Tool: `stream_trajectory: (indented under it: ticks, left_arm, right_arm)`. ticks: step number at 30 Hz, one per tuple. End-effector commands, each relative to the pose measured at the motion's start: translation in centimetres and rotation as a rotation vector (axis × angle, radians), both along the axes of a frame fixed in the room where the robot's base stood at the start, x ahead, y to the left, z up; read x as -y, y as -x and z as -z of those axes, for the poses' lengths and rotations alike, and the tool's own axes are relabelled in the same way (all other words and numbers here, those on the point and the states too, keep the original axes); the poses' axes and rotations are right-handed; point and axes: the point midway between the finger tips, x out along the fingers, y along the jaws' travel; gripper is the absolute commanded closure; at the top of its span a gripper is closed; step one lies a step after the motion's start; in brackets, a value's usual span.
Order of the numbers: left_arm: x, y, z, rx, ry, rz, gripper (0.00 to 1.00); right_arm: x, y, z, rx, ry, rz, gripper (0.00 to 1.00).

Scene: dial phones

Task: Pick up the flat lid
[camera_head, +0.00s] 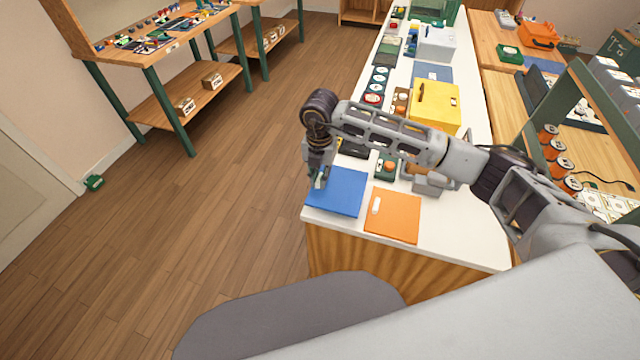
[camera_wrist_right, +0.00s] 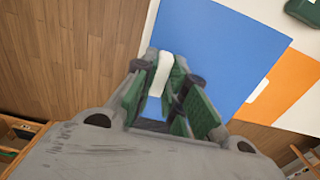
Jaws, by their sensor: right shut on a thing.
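A flat blue lid (camera_head: 345,195) with a white handle is at the near left corner of the white counter. It fills the upper middle of the right wrist view (camera_wrist_right: 215,55). My right gripper (camera_head: 318,182) is above the lid's left part, pointing down. In the right wrist view its green-padded fingers (camera_wrist_right: 165,88) are shut on the white handle (camera_wrist_right: 160,72). I cannot tell whether the lid rests on the counter or is slightly raised. My left gripper is not in view.
A flat orange panel (camera_head: 393,220) with a white handle lies to the right of the blue lid. A yellow box (camera_head: 436,103) and several small devices stand further back on the counter (camera_head: 460,235). Wooden floor (camera_head: 220,210) is open to the left.

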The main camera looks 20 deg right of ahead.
Motion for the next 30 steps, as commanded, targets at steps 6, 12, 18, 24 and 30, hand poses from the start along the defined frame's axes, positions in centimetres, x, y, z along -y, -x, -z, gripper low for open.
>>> stream_trajectory:
  ticks: [6, 12, 18, 24, 30]
  left_arm:
    - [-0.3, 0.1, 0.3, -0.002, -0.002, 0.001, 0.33]
    - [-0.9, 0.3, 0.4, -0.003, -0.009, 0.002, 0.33]
    - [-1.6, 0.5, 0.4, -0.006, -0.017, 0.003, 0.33]
    - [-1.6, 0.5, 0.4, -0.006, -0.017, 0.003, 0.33]
    - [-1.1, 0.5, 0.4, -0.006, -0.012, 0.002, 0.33]
  right_arm:
    - [0.0, -0.1, -3.1, 0.002, -0.001, 0.000, 1.00]
    - [0.0, 0.0, -4.5, 0.000, 0.000, 0.001, 1.00]
    - [0.0, 0.0, -4.8, 0.000, 0.000, 0.000, 1.00]
    - [0.0, 0.0, -4.8, 0.000, 0.000, 0.000, 1.00]
    - [0.0, 0.0, -4.8, 0.000, 0.000, 0.000, 1.00]
